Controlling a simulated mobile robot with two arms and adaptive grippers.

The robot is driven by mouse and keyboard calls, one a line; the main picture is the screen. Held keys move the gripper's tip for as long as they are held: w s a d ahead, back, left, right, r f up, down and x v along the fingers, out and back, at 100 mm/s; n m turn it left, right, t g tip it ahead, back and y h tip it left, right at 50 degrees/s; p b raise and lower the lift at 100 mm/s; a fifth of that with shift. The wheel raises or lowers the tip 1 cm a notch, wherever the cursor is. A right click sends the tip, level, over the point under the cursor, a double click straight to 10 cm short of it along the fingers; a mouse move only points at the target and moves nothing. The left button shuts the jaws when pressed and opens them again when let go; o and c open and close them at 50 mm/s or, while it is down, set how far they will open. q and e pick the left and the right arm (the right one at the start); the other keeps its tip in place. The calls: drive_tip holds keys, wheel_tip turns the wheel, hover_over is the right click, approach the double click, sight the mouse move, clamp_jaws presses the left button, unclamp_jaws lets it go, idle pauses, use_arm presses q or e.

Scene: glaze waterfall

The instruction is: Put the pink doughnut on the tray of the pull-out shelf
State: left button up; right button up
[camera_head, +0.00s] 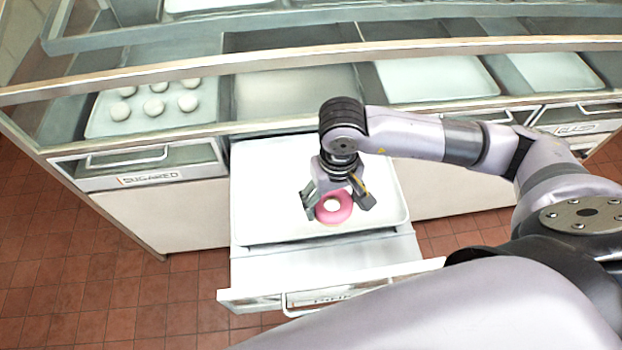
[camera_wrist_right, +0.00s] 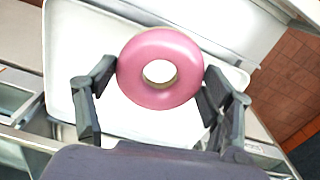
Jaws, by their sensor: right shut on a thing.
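The pink doughnut (camera_head: 334,217) is a ring with pink glaze and a pale hole. My right gripper (camera_head: 336,208) is shut on it, with one finger at each side. In the right wrist view the doughnut (camera_wrist_right: 160,50) sits between the two fingers (camera_wrist_right: 160,88). The white tray (camera_head: 265,200) lies in the pull-out shelf (camera_head: 270,268), which is drawn out of the counter. The doughnut is over the tray's front right part; I cannot tell whether it touches the tray. My left gripper is not in view.
A glass-fronted counter (camera_head: 285,85) stands behind the shelf. A closed drawer labelled "SUGARED" (camera_head: 140,168) is at the left, below a tray with several white balls (camera_head: 154,108). The left and middle of the pulled-out tray are bare. Red tiled floor (camera_head: 80,270) lies in front.

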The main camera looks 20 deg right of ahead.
wheel_tip(320, 180, down, 5)
drive_tip(key=w+m+b, duration=0.1)
drive_tip(key=m+b, duration=0.2)
drive_tip(key=m, duration=0.1)
wheel_tip(320, 180, up, 10)
drive_tip(key=f+n+b, duration=0.1)
drive_tip(key=n+b, duration=1.2)
drive_tip(key=n, duration=1.4)
hover_over(290, 192)
wheel_tip(290, 192, down, 19)
drive_tip(key=shift+r+p, duration=0.2)
drive_tip(key=shift+p, duration=0.3)
drive_tip(key=shift+f, duration=0.3)
